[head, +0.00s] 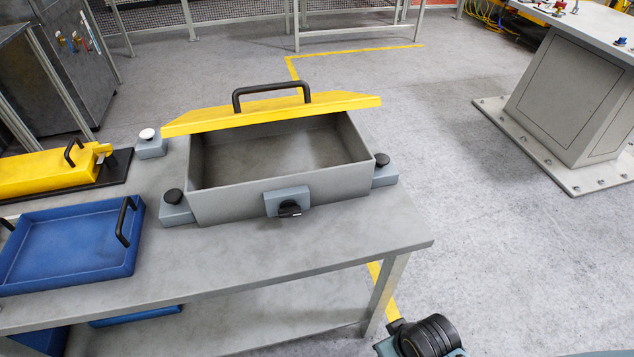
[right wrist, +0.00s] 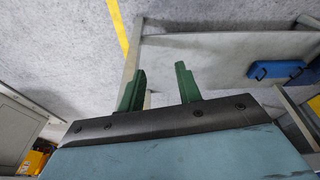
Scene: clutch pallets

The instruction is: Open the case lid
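The grey case (head: 235,203) stands on the table with its yellow lid (head: 270,112) raised at the back edge, showing the empty grey inside. The lid's black handle (head: 271,90) is on its outer face. A grey block with a black knob (head: 289,208) is on the front wall of the case. In the right wrist view my right gripper (right wrist: 161,82) has its two green fingers apart with nothing between them. In the head view a part of my right arm shows at the bottom, apart from the case. My left gripper is not in view.
The grey table (head: 330,235) has a blue tray (head: 75,245) and a yellow box with a handle (head: 45,172) to the left. Small blocks with knobs (head: 176,205) stand at the case's corners. Open floor lies to the right, before a grey pedestal (head: 570,95).

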